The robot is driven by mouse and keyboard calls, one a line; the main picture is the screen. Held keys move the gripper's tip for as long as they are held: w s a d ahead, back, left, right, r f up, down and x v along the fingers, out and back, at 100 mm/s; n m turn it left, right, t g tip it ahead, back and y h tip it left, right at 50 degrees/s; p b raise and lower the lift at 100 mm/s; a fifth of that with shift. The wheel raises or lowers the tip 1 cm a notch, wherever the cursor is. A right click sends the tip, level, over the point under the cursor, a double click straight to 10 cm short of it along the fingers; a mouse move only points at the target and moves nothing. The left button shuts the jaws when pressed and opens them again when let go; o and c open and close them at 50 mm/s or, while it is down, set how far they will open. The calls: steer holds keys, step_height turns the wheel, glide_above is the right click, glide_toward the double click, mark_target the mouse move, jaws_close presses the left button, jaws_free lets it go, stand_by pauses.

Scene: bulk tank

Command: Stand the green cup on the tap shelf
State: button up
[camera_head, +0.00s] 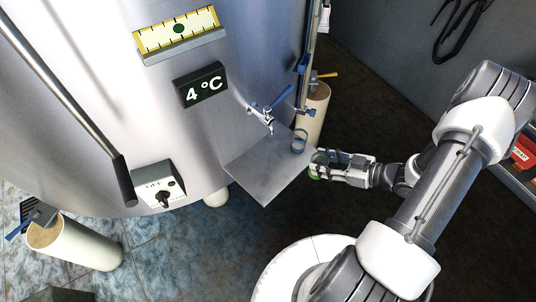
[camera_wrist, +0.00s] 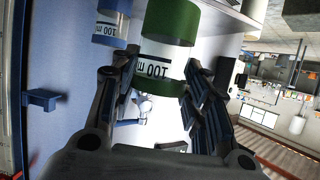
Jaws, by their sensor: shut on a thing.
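The green cup (camera_wrist: 170,22) is a clear cylinder with green bands and a "100 m" label, held between the fingers of my gripper (camera_wrist: 160,95). In the head view, my gripper (camera_head: 322,165) is at the right edge of the tap shelf, and only a bit of the green cup (camera_head: 314,172) shows there. The tap shelf (camera_head: 262,178) is a flat grey metal plate on the tank's front, under the tap (camera_head: 266,118). A blue-banded cup (camera_head: 299,142) stands on the shelf near its back right corner; it also shows in the wrist view (camera_wrist: 112,22).
The steel tank (camera_head: 90,90) bears a 4 °C display (camera_head: 201,84), a yellow scale (camera_head: 178,32) and a switch box (camera_head: 160,186). A long handle bar (camera_head: 75,100) crosses its left side. The front and middle of the shelf are bare.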

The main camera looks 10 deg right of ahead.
steer(key=shift+w+a+r+b+x, duration=0.15)
steer(key=shift+r+b+x, duration=0.5)
steer(key=shift+x, duration=2.25)
steer(key=shift+w+a+r+b+x, duration=0.15)
steer(key=shift+r+b+x, duration=0.55)
steer(key=shift+x, duration=2.25)
steer(key=shift+w+a+r+b+x, duration=0.15)
steer(key=shift+b+x, duration=0.9)
steer(key=shift+x, duration=1.85)
steer(key=shift+s+a, duration=0.1)
steer(key=shift+f, duration=0.15)
steer(key=o, duration=0.9)
